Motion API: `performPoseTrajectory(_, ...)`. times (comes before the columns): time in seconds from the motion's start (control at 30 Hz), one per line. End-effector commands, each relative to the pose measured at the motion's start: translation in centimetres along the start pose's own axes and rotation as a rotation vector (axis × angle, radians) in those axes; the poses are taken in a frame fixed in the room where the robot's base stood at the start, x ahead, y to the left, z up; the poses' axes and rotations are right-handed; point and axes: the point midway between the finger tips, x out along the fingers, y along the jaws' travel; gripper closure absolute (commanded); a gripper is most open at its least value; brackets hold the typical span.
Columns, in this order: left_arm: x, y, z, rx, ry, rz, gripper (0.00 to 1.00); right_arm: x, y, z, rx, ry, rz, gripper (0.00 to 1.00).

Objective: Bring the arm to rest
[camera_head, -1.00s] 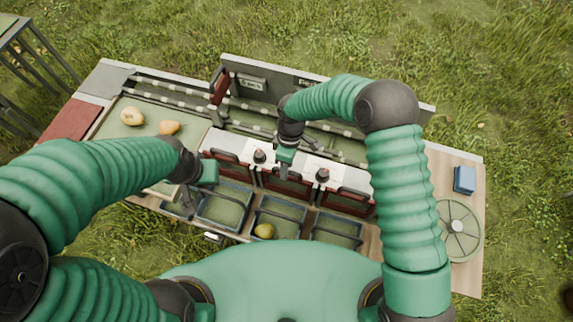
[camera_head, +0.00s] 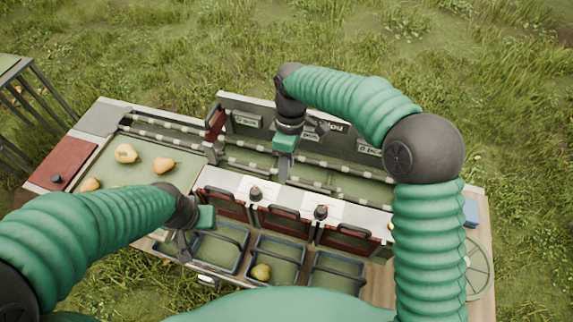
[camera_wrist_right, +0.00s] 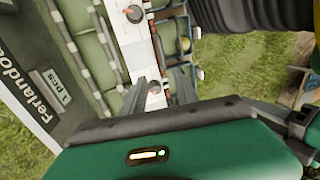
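My right arm reaches in from the right over the sorting bench. Its gripper (camera_head: 284,168) hangs above the long back channel, behind the row of dark red gates (camera_head: 283,217). In the right wrist view its two grey fingers (camera_wrist_right: 158,82) stand apart with nothing held between them. My left gripper (camera_head: 184,247) points down near the left front bins; its finger gap is not clear. One yellow pear (camera_head: 261,272) lies in the middle front bin (camera_head: 275,250). Yellow pears (camera_head: 125,153) lie in the left green tray (camera_head: 190,163).
A signed back panel (camera_head: 246,119) stands behind the right gripper. Black knobs (camera_head: 321,212) rise from the white ledge. A round disc (camera_head: 478,268) and blue block (camera_head: 471,212) are at the right end. Grass surrounds the bench.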

Motion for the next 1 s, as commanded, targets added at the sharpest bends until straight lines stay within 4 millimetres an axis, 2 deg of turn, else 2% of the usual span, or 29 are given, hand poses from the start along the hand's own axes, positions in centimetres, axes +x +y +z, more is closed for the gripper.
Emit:
performPoseTrajectory(0.37, 0.0, 0.0, 0.0, 0.000, 0.000, 0.000, 0.64, 0.0, 0.0, 0.1, 0.003, 0.000, 0.002, 0.64)
performPoseTrajectory(0.47, 0.4, 0.0, 0.1, 0.000, 0.000, 0.000, 0.64, 0.6, -0.1, 1.1, 0.059, 0.001, 0.025, 0.64)
performPoseTrajectory(0.57, 1.4, 0.0, 0.3, 0.000, 0.000, 0.000, 0.64, 2.0, -0.3, 4.5, 0.230, 0.015, 0.090, 0.64)
performPoseTrajectory(0.67, 2.5, 0.0, 0.6, 0.000, 0.000, 0.000, 0.64, 3.9, -1.0, 9.8, 0.503, 0.068, 0.178, 0.64)
performPoseTrajectory(0.7, 2.9, 0.0, 0.7, 0.000, 0.000, 0.000, 0.64, 4.7, -1.6, 12.1, 0.621, 0.099, 0.208, 0.64)
performPoseTrajectory(0.8, 3.7, 0.0, 0.9, 0.000, 0.000, 0.000, 0.64, 6.6, -3.5, 17.2, 0.897, 0.188, 0.268, 0.64)
performPoseTrajectory(0.9, 4.2, 0.0, 1.0, 0.000, 0.000, 0.000, 0.64, 8.0, -5.3, 20.6, 1.103, 0.269, 0.301, 0.64)
performPoseTrajectory(1.0, 4.3, 0.0, 1.0, 0.000, 0.000, 0.000, 0.64, 8.8, -6.4, 22.1, 1.212, 0.315, 0.314, 0.64)
